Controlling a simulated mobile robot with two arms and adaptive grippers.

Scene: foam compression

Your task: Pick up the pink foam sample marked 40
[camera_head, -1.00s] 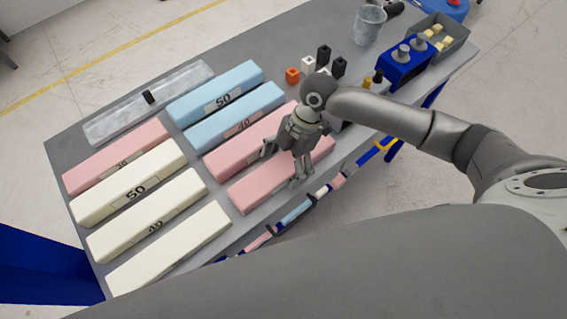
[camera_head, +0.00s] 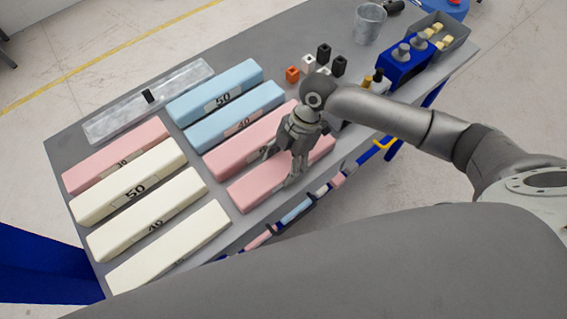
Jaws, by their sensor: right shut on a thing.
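A pink foam sample (camera_head: 250,188) lies near the front edge of the table. My right gripper (camera_head: 279,169) is over its middle, with one finger at its back side and one at its front side, shut on it. The gripper covers most of its label, so I cannot read its number. A third pink sample (camera_head: 105,165) at the far left seems marked 30. My left gripper is not in view.
Blue foam blocks (camera_head: 208,94) and cream foam blocks (camera_head: 112,199) lie close by on the grey table (camera_head: 285,52). A clear tray (camera_head: 185,82) is at the back left. Small cubes (camera_head: 292,74), a bucket (camera_head: 368,25) and a blue rack (camera_head: 400,70) stand to the right.

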